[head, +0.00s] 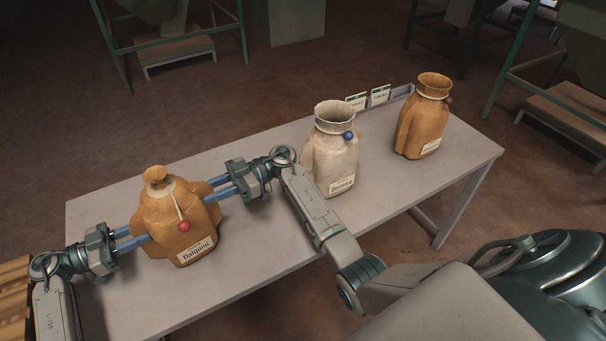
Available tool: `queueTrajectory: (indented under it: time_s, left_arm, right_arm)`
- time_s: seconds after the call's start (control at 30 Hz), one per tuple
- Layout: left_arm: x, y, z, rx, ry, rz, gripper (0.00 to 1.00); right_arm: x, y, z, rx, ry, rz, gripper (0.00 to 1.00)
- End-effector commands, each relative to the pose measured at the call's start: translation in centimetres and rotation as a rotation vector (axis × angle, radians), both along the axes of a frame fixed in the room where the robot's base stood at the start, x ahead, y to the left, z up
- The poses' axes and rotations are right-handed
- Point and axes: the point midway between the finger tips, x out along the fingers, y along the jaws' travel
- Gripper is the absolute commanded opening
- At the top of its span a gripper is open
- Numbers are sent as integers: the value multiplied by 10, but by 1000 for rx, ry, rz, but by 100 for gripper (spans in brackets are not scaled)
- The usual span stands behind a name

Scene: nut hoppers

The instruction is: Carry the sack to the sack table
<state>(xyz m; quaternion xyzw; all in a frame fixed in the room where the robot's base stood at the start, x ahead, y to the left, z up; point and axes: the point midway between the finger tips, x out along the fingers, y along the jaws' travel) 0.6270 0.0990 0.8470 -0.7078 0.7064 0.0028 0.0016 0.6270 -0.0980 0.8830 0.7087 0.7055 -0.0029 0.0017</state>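A tan-orange sack (182,217) with a tied neck, a red ball on a cord and a "Daigumi" label stands upright at the left of a grey table (270,215).
A pale sack (330,155) with a blue ball and an orange-brown sack (424,115) stand further right on the table. Two small cards (368,98) stand at its back edge. Green-framed stands (180,55) are beyond, across open floor. A wooden slatted thing (14,300) is at lower left.

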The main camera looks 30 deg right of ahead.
Motion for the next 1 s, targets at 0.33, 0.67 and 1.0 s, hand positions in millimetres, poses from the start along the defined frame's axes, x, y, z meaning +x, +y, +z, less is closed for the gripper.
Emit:
queueTrajectory:
  time_s: [0.33, 0.67, 1.0]
  left_arm:
    - [0, 16, 2, -7, -2, -3, 26]
    - [1, 68, 0, -1, 2, 0, 26]
    - [1, 81, 0, -1, 1, 0, 26]
  right_arm:
    - [-1, 6, 3, 13, -2, 8, 26]
    - [-1, 5, 2, 9, -1, 6, 26]
    - [-1, 4, 22, 7, -6, 5, 26]
